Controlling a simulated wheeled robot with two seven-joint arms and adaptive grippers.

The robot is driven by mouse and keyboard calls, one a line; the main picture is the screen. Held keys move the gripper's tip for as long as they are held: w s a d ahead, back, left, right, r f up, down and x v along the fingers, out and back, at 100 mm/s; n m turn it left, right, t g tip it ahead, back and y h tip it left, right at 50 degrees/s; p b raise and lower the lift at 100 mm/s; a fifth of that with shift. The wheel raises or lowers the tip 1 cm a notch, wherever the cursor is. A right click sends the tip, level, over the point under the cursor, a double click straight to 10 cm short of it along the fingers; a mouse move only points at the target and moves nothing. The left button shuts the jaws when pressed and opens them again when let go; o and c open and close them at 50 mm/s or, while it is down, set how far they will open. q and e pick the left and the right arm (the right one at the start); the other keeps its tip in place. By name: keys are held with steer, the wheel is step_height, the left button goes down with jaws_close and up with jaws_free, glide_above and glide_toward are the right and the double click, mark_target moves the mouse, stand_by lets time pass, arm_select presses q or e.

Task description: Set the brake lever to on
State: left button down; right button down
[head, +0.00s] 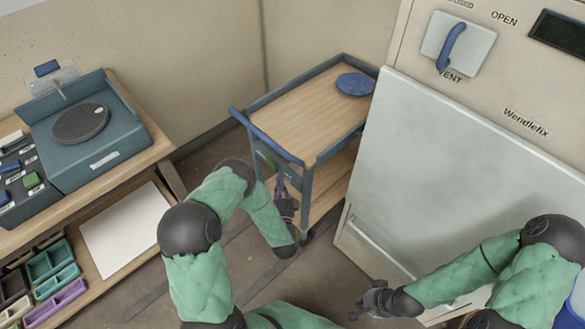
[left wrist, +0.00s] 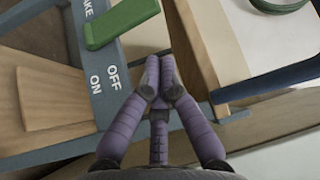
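The green brake lever (left wrist: 121,22) is on the grey-blue end panel (left wrist: 99,78) of the trolley, beside white lettering that ends in "AKE". "OFF" and "ON" are printed on the panel. The lever is tilted; I cannot tell its setting. It shows small and green in the head view (head: 268,160), under the trolley's blue handle (head: 266,137). My left gripper (head: 281,187) is beside the trolley's end; in the left wrist view its purple fingertips (left wrist: 159,72) are together with nothing between, apart from the lever. My right gripper (head: 366,302) is low by the kiln front, its fingers too small to judge.
The wooden-topped trolley (head: 300,112) carries a blue disc (head: 355,84). A large pale cabinet (head: 440,150) marked "OPEN" and "VENT" stands right of it. A workbench (head: 150,158) with a dark wheel (head: 81,124) is at left.

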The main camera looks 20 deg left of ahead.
mark_target(270, 162)
arm_select(q)
steer(key=b+x, duration=0.3)
steer(key=x, duration=0.7)
